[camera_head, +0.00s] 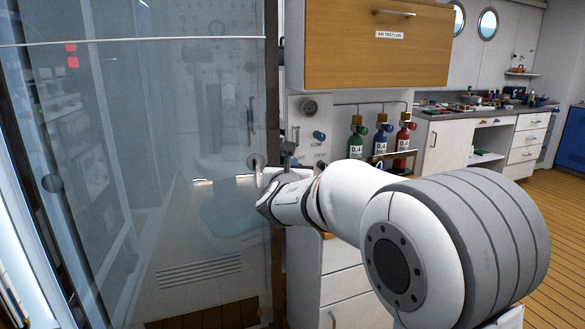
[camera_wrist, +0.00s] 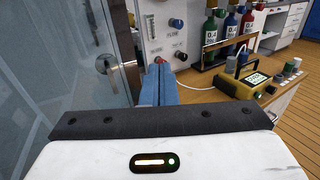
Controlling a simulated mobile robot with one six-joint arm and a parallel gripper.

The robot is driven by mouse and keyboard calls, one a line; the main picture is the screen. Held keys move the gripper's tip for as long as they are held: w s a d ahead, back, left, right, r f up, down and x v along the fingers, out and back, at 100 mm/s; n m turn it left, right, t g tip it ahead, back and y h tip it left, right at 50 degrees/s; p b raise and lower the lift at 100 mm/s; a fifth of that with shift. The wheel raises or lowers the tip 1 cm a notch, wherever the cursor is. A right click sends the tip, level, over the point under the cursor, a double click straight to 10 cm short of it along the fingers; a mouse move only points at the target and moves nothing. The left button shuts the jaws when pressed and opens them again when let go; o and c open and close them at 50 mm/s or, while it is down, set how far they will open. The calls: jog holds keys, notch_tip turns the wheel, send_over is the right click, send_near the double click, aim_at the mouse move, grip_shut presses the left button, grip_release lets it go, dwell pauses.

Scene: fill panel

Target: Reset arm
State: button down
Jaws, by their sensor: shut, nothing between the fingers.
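My gripper (camera_wrist: 158,82) shows in the wrist view with its two blue fingers together and nothing between them. It points toward the foot of the white fill panel (camera_wrist: 163,28), near a small red knob. In the head view my white arm reaches forward from the lower right. Its end is at the right edge of the glass door (camera_head: 150,170), in front of the fill panel (camera_head: 310,125). The fingers cannot be made out there. I cannot tell whether the gripper touches anything.
Green, blue and red cylinders (camera_head: 380,145) stand in a rack right of the panel. A yellow device (camera_wrist: 250,83) with a lit screen sits on the wooden counter (camera_wrist: 195,85). A wooden cabinet (camera_head: 350,55) hangs above. The door's round handle (camera_wrist: 103,64) is left of the fingers.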

jog(key=s+d+m+g+h+p, duration=0.6)
jog(key=s+d+m+g+p, duration=0.25)
jog(key=s+d+m, duration=1.05)
jog(key=s+a+f+m+g+y+p, duration=0.1)
jog(key=s+f+m+g+y+p, duration=0.1)
jog(key=s+m, duration=0.5)
jog(key=s+a+f+m+g+y+p, duration=0.1)
jog(key=s+m+g+y+p, duration=0.4)
jog(key=s, duration=0.8)
jog(key=a+m, duration=0.1)
jog(key=m, duration=0.2)
jog(key=shift+f+m+y, duration=0.3)
jog(key=shift+f+y, duration=0.05)
jog(key=shift+y, duration=0.05)
jog(key=shift+s+a, duration=0.1)
jog(key=shift+a, duration=0.05)
